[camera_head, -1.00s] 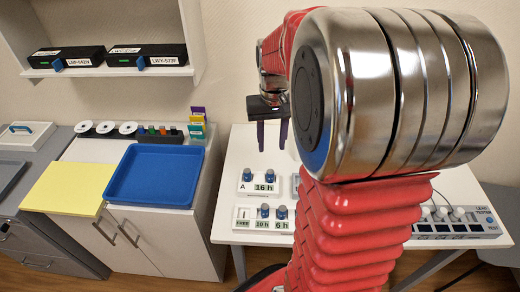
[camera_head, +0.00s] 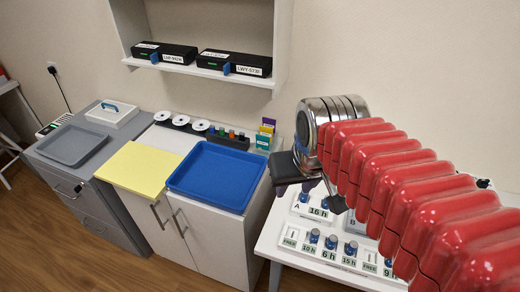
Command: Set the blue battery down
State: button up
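Several blue batteries with grey tops stand upright on the white table at the lower right, in labelled holders. One battery (camera_head: 331,242) stands by the "6 h" label, another (camera_head: 314,236) by "10 h" and another (camera_head: 350,248) by "15 h". A holder marked A (camera_head: 303,210) with a "16 h" label is behind them, with blue batteries at its back edge. My gripper (camera_head: 294,188) hangs over the left rear of the table, near holder A. Its dark fingers stand apart, and I see no battery between them. My arm hides the table's right part.
A blue tray (camera_head: 215,176) and a yellow board (camera_head: 139,169) lie on the white cabinet to the left. White reels (camera_head: 181,120) and a small rack (camera_head: 229,139) line its back. A grey tray (camera_head: 72,145) sits further left. A wall shelf (camera_head: 207,73) holds two black boxes.

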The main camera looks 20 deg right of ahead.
jog(key=shift+n+t, duration=0.6)
jog(key=s+a, duration=0.3)
jog(key=shift+s+a, duration=0.2)
